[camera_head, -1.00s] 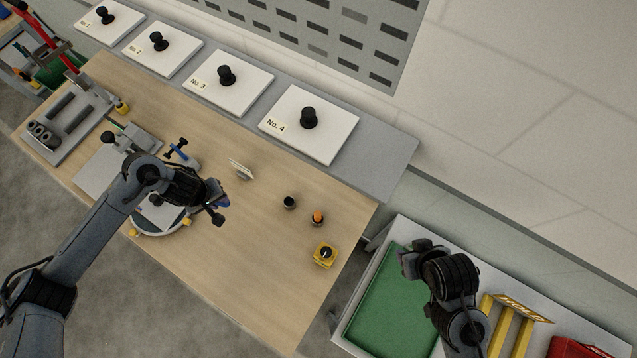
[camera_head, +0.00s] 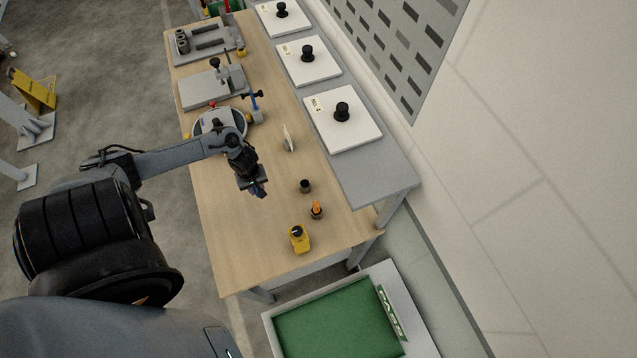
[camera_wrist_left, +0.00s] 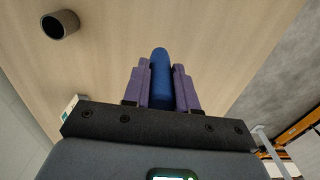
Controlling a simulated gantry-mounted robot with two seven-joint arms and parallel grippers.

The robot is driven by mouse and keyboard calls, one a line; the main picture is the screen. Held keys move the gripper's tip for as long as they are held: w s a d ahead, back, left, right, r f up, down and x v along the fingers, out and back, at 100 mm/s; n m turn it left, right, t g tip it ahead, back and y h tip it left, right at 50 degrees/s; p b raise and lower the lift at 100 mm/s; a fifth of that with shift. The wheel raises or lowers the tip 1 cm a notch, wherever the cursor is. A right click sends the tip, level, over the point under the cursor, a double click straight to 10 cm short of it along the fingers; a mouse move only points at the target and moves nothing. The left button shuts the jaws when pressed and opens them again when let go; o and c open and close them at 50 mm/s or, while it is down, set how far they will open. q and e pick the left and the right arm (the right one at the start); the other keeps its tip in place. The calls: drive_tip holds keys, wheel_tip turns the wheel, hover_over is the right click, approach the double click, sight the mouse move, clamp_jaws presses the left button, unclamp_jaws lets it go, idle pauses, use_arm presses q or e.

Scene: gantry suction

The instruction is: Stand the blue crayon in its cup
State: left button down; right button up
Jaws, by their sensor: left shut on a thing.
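The blue crayon (camera_wrist_left: 160,75) is held between the purple fingers of my left gripper (camera_wrist_left: 160,85), its rounded end sticking out past them. In the head view my left gripper (camera_head: 259,191) is above the wooden table, left of a small dark cup (camera_head: 305,187); the crayon is hard to make out there. The dark cup also shows in the left wrist view (camera_wrist_left: 60,25), apart from the crayon, and looks empty. A second dark cup (camera_head: 317,214) holds something orange. My right gripper is out of view.
A yellow container with a dark top (camera_head: 299,240) stands near the table's (camera_head: 235,250) end. A small upright card (camera_head: 288,138) stands behind my left gripper. White boards with black knobs (camera_head: 342,112) line the grey shelf.

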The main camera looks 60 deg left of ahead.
use_arm(q)
drive_tip(key=shift+w, duration=0.35)
drive_tip(key=w+d+b, duration=0.2)
drive_tip(key=w, duration=0.7)
drive_tip(key=w+d+b, duration=0.2)
drive_tip(key=w, duration=0.6)
drive_tip(key=f+b, duration=0.2)
drive_tip(key=b, duration=0.1)
drive_tip(key=f+b, duration=0.2)
drive_tip(key=b, duration=0.1)
drive_tip(key=f+b, duration=0.3)
drive_tip(key=shift+s+a+f, duration=0.1)
drive_tip(key=shift+s+a, duration=0.05)
drive_tip(key=shift+s, duration=0.1)
